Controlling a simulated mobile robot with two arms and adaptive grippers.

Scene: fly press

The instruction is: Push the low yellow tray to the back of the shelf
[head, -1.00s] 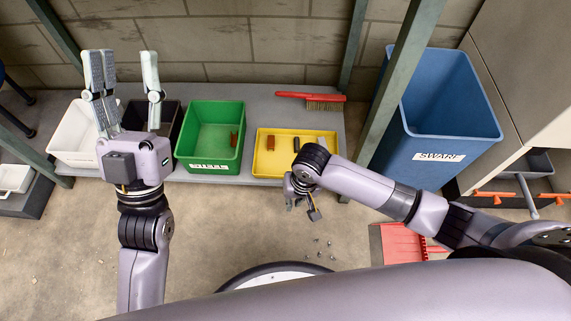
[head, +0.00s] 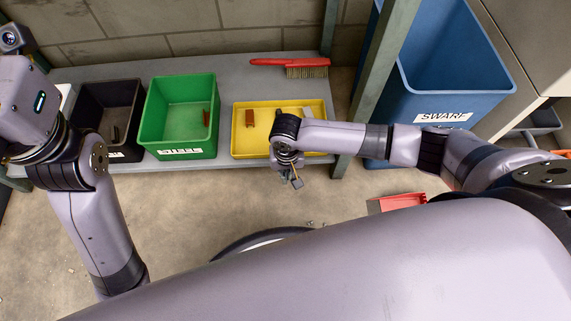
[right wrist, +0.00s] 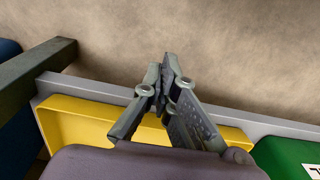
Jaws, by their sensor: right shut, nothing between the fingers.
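The low yellow tray (head: 246,146) sits on the grey shelf (head: 233,76), near its front edge at the right end. It holds a brown block (head: 249,118) and other small pieces, partly hidden by my right arm. My right gripper (head: 296,181) is shut and empty, just in front of the tray's front right part. In the right wrist view, the shut fingers (right wrist: 164,72) show against the floor and shelf edge, with the yellow tray (right wrist: 80,121) behind them; I cannot tell whether they touch it. My left arm's wrist shows at the left, its fingers out of view.
A green bin (head: 152,128) stands left of the tray, with a black bin (head: 92,98) beyond it. A red brush (head: 287,63) lies on the shelf behind the tray. A green post (head: 372,100) and blue swarf bin (head: 440,85) stand to the right.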

